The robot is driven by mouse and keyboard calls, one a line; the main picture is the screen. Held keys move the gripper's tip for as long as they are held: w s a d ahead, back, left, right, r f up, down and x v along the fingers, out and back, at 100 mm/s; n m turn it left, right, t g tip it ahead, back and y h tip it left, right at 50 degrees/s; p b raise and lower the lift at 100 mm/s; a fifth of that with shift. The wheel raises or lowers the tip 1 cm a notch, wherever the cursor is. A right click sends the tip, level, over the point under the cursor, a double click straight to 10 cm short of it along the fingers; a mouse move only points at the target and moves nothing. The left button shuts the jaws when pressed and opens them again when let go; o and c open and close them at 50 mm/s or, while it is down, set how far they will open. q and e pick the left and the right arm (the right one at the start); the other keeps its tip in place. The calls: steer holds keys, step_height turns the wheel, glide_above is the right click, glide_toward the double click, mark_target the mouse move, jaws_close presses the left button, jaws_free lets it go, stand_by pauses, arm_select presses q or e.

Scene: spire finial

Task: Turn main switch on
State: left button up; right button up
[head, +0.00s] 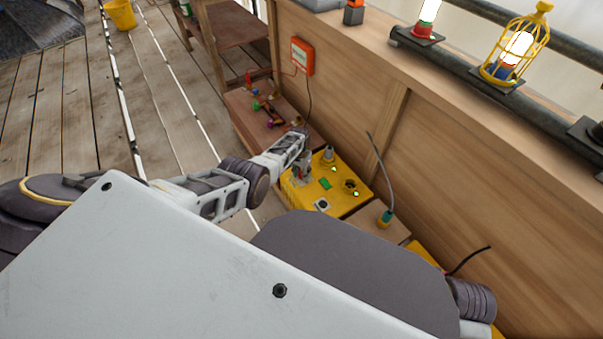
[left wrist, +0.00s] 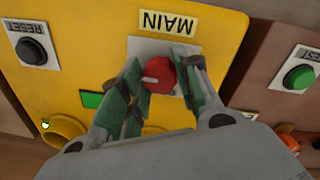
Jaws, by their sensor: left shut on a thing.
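The main switch (left wrist: 160,76) is a red knob with a pale pointer mark, on a light plate under an upside-down "MAIN" label (left wrist: 168,22) in the left wrist view. It sits on a yellow box (head: 348,205). My left gripper (left wrist: 160,85) is shut on the red knob, with green-padded fingers on both sides of it. In the head view my left gripper (head: 302,172) reaches down onto the yellow box, and the knob is hidden there. My right gripper cannot be made out in the head view.
A black RESET button (left wrist: 31,48) and a green rectangle (left wrist: 92,99) are on the yellow box. A green TEST button (left wrist: 299,77) is on a separate brown panel. The wooden wall (head: 345,95) rises behind.

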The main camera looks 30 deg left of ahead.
mark_target(300, 173)
arm_select(q)
steer(key=o, duration=1)
steer(key=shift+r, duration=0.3)
steer(key=shift+a+r, duration=0.15)
steer(key=shift+r, duration=2.7)
steer(key=shift+a+r, duration=0.15)
steer(key=shift+r, duration=2.7)
